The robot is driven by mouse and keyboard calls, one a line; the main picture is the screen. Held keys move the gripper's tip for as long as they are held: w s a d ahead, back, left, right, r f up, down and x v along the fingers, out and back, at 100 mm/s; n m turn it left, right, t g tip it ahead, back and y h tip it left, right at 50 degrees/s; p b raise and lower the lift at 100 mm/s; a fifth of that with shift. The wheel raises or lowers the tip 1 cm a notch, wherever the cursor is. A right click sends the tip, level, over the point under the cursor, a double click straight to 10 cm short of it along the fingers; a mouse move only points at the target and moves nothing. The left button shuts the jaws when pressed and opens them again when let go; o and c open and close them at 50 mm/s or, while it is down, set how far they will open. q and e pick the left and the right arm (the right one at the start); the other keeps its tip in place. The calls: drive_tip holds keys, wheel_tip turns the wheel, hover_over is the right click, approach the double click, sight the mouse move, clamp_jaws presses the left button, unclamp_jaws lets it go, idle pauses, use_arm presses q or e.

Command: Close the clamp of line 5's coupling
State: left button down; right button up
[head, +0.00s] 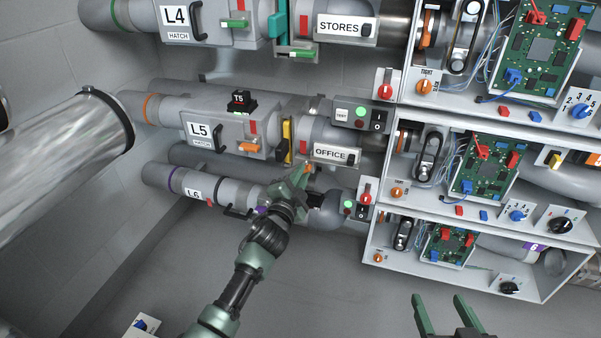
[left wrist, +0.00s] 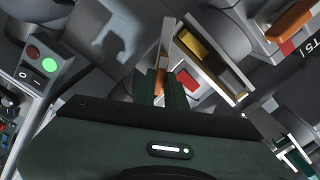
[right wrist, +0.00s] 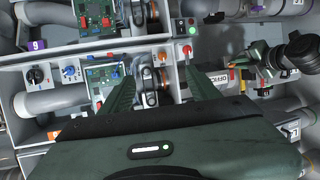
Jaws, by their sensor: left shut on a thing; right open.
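Line 5's pipe, marked L5 (head: 199,130), runs across the middle of the head view. Its coupling has a yellow upright piece (head: 287,140) beside the OFFICE label (head: 332,154); the yellow frame also shows in the left wrist view (left wrist: 212,58). My left gripper (head: 303,176) is below the coupling, shut on the orange-gripped clamp lever (left wrist: 158,84). A grey metal strip rises from between its fingers (left wrist: 165,84). The gripper partly hides the lever in the head view. My right gripper (head: 438,300) is open and empty at the lower right, clear of the pipes.
Line 6's pipe (head: 230,190) runs close below, next to my left arm. A black T5 carrier (head: 241,101) sits on the L5 hatch housing. Shelves with circuit boards (head: 485,165) and knobs stand at right. The floor below line 6 is open.

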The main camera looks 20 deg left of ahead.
use_arm(q)
drive_tip(key=shift+d+f+m, duration=0.1)
drive_tip(key=shift+f+m, duration=0.05)
drive_tip(key=shift+m, duration=1.4)
drive_tip(key=shift+f+m, duration=0.1)
drive_tip(key=shift+m, duration=1.45)
use_arm(e)
drive_tip(key=shift+s+d+f+g, duration=0.15)
drive_tip(key=shift+s+f+g, duration=0.1)
drive_tip(key=shift+f, duration=0.2)
drive_tip(key=shift+s+d+f+g, duration=0.1)
drive_tip(key=shift+s+f+g, duration=0.15)
drive_tip(key=shift+f, duration=0.2)
use_arm(q)
drive_tip(key=c, duration=1.5)
unclamp_jaws()
drive_tip(key=shift+o, duration=0.2)
drive_tip(key=shift+s, duration=0.1)
drive_tip(key=s+p, duration=0.2)
drive_tip(key=s, duration=0.5)
drive_tip(key=shift+s, duration=0.3)
use_arm(e)
drive_tip(key=s+d+f+g+h, duration=0.1)
drive_tip(key=s+d+f+g, duration=0.1)
drive_tip(key=s+f+g, duration=0.2)
wheel_tip(320, 180, down, 2)
drive_tip(key=shift+s+d+f+g+h, duration=0.1)
drive_tip(key=shift+s+d+g+h, duration=0.25)
drive_tip(key=shift+s, duration=0.9)
